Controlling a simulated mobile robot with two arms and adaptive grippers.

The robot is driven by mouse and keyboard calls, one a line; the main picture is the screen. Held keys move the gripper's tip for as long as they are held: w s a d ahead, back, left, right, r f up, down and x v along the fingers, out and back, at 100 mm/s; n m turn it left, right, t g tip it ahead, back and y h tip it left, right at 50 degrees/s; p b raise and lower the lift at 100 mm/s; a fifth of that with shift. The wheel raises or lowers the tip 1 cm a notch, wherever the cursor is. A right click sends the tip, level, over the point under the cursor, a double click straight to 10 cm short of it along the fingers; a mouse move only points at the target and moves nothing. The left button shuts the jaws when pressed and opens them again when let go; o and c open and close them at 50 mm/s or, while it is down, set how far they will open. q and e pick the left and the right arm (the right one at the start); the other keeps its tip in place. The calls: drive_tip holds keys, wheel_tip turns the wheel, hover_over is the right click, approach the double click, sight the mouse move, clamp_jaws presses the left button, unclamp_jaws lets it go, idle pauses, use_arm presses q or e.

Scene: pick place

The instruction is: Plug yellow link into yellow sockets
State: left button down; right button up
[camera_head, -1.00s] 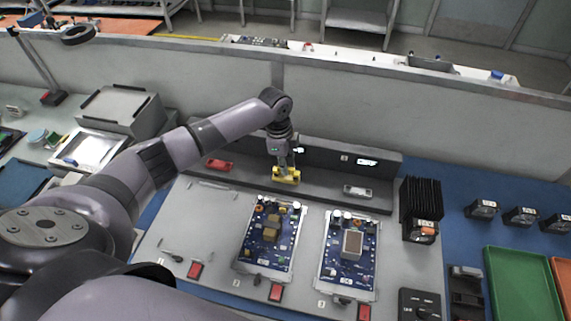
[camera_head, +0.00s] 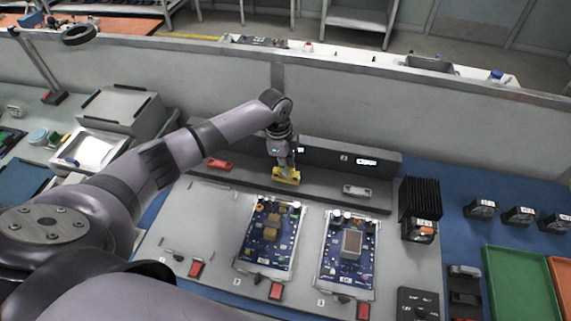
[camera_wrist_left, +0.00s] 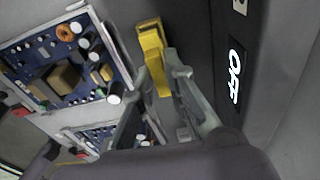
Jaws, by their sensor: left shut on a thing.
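The yellow link (camera_head: 286,175) is at the back of the grey fixture, on or just above the dark ledge; I cannot tell whether it touches. My left gripper (camera_head: 284,166) is over it and shut on it. In the left wrist view the yellow link (camera_wrist_left: 153,55) shows between the fingers of the left gripper (camera_wrist_left: 168,75). The link's underside and any yellow sockets beneath it are hidden. My right gripper is not in view.
A red link (camera_head: 219,164) and a grey-white link (camera_head: 357,190) lie on the ledge to either side. Two blue circuit boards (camera_head: 262,252) (camera_head: 330,262) stand in front. A black finned block (camera_head: 420,198) and a green tray (camera_head: 521,285) are at the right.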

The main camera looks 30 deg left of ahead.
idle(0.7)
use_arm(q)
drive_tip(key=shift+f, duration=0.3)
idle(0.5)
drive_tip(key=shift+f, duration=0.45)
idle(0.6)
drive_tip(key=c, duration=1.5)
unclamp_jaws()
drive_tip(key=shift+c, duration=0.2)
drive_tip(key=shift+o, duration=0.5)
drive_tip(key=o, duration=0.5)
drive_tip(key=shift+r, duration=0.2)
